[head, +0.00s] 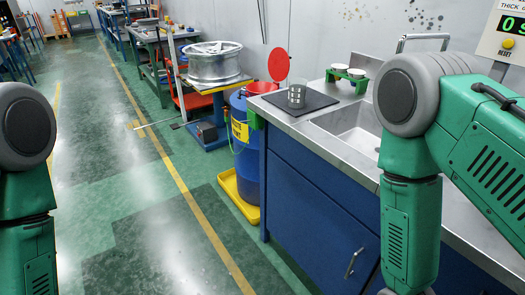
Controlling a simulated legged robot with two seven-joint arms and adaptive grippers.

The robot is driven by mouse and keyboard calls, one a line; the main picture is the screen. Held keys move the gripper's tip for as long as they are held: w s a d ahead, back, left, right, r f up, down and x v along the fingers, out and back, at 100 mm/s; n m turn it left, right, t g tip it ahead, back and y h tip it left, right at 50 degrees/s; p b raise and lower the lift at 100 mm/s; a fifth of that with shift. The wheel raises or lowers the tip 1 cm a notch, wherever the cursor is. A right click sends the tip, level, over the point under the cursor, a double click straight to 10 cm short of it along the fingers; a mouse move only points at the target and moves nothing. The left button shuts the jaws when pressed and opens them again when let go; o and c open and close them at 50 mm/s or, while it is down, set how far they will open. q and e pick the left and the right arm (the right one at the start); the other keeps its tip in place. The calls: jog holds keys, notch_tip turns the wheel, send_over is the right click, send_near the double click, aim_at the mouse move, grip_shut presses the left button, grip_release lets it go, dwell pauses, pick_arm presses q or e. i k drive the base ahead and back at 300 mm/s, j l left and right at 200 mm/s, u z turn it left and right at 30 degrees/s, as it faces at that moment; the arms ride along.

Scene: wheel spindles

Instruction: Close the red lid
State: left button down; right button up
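The red lid (279,65) is a round disc that stands upright, open, above a red rim (262,88). The red rim sits at the top of a blue drum (246,150), beside the left end of the counter. My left arm shows at the left edge and my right arm at the right, in front of the counter. Both grippers are outside the picture. Neither arm touches the lid.
A steel counter (310,125) with blue cabinets holds a dark mat (318,102) with a metal cylinder (297,95), a sink (355,130) and a green holder (347,75). The drum stands in a yellow tray (236,201). A wheel (214,62) rests on a stand behind.

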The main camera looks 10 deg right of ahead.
aim_at(278, 63)
jog(key=i+j+z, duration=0.3)
jog(key=j, duration=0.25)
jog(key=i+j+z, duration=0.15)
jog(key=j, duration=0.15)
jog(key=i+j+z, duration=0.15)
jog(key=j, duration=0.2)
jog(key=i+j+u, duration=0.1)
jog(key=i+j, duration=0.6)
